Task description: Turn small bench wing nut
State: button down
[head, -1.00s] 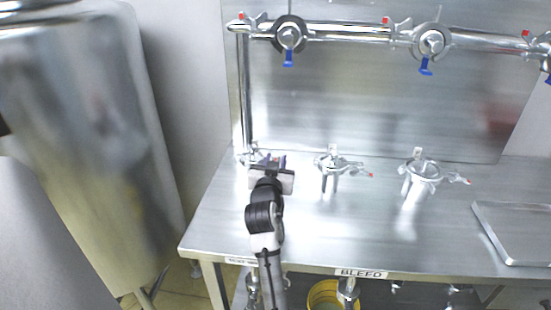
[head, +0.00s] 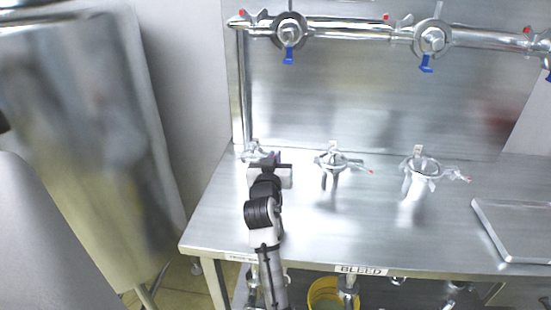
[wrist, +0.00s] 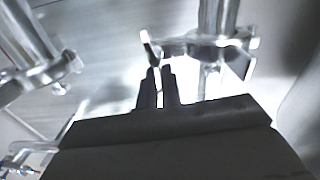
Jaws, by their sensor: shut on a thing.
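The small bench clamp (head: 251,151) stands at the back left of the steel bench, partly hidden behind my gripper (head: 273,158). In the wrist view the clamp's metal band (wrist: 190,45) runs around an upright pipe, and its wing nut (wrist: 150,46) sticks out at the band's left end. My gripper (wrist: 160,84) has its two dark fingers close together, with their tips at the lower end of the wing nut. The fingers are shut on the wing nut; the exact contact is small and hard to see.
Two more clamped fittings (head: 333,162) (head: 420,172) stand to the right on the bench. A metal tray (head: 515,232) lies at the right. A pipe with blue-handled valves (head: 432,40) runs along the back. A large steel tank (head: 85,140) stands left.

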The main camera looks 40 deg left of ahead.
jog(key=c, duration=1.6)
grip_release()
jog(key=b+v, duration=0.3)
jog(key=v, duration=1.1)
